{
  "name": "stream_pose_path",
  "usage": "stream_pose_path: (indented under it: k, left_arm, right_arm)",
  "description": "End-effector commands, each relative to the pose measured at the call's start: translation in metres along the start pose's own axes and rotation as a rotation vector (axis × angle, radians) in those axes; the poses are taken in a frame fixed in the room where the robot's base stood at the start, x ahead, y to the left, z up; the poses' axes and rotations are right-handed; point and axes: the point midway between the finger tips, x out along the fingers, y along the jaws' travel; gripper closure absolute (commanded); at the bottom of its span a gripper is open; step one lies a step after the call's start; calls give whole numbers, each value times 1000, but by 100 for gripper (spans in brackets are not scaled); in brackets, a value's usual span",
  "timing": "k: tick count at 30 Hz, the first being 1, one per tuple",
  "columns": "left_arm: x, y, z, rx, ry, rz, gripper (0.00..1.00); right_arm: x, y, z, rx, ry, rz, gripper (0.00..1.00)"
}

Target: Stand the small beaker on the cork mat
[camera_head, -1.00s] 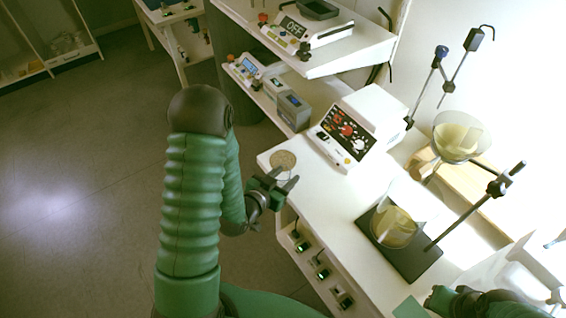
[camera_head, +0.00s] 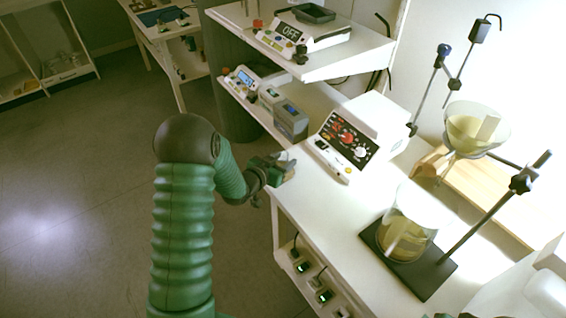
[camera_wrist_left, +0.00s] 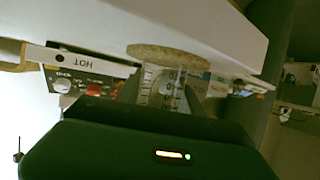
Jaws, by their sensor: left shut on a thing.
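My left gripper (camera_head: 283,166) is at the far left corner of the white bench, over the place of the cork mat, which it hides in the head view. In the left wrist view, which looks upside down, the small clear beaker (camera_wrist_left: 161,86) with graduation marks is held between the dark fingers. Its base end meets the edge of the round brown cork mat (camera_wrist_left: 185,58) in the picture; I cannot tell whether they touch. The gripper is shut on the beaker. My right gripper is not in view.
A white hotplate-like device (camera_head: 345,143) with red and white knobs stands just right of the left gripper. A large beaker (camera_head: 405,232) stands on a dark stand base (camera_head: 427,278). A funnel (camera_head: 474,130) hangs on a stand behind. The bench (camera_head: 327,205) is clear between them.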

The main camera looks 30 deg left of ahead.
Motion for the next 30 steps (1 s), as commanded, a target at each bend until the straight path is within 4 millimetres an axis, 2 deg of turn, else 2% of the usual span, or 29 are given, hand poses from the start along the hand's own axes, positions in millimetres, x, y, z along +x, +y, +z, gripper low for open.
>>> stream_pose_path:
  k: [7, 8, 12, 23, 26, 30]
  left_arm:
    - [0, 0, 2, 0, -1, 0, 97]
    - [0, 0, 1, 0, -1, 0, 52]
    - [0, 0, 1, 1, -1, 0, 34]
    - [-5, 0, -2, 1, -1, -1, 34]
    - [-22, -1, -3, 1, -2, -3, 34]
    - [-59, -1, -4, 0, -2, -3, 34]
  right_arm:
    - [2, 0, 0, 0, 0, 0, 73]
    - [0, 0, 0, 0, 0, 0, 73]
    - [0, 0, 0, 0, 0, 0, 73]
    - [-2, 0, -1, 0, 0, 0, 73]
    - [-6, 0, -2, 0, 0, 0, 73]
    - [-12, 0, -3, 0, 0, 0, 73]
